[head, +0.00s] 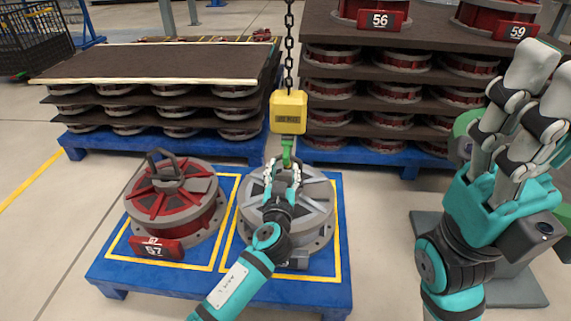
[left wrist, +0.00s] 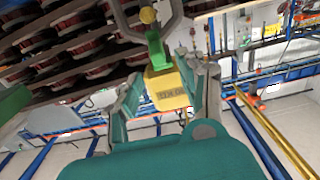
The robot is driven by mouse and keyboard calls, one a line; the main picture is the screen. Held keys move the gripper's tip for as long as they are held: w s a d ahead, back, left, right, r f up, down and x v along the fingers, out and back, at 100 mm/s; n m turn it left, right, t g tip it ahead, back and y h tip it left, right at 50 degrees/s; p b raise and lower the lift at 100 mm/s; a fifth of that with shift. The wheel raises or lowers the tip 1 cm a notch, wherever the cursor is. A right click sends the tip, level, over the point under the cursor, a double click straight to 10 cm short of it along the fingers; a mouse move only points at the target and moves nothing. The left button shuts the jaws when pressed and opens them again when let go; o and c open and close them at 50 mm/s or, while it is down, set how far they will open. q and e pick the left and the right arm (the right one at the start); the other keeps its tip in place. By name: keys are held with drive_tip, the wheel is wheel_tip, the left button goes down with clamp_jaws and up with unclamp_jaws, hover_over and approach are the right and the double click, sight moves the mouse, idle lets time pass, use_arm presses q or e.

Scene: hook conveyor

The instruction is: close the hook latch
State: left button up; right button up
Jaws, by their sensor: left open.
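The green hook (head: 288,152) hangs under the yellow hoist block (head: 288,112) on a chain, above the grey round part on the pallet. In the left wrist view the green hook (left wrist: 155,48) meets a grey metal handle (left wrist: 177,18) with a small yellow ball beside it. I cannot tell whether the latch is shut. My left gripper (head: 284,172) is open right at the hook, over the grey part (head: 318,205). Its fingers (left wrist: 165,95) stand apart on both sides of the yellow block in the wrist view. My right gripper (head: 545,85) is raised at the right, away from the hook.
A red round part (head: 202,215) with label 57 sits on the left of the blue pallet (head: 125,268). Stacked pallets of similar parts stand behind, at left and right.

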sight(286, 159)
use_arm(q)
drive_tip(key=w+b, duration=0.1)
drive_tip(key=w, duration=0.4)
clamp_jaws()
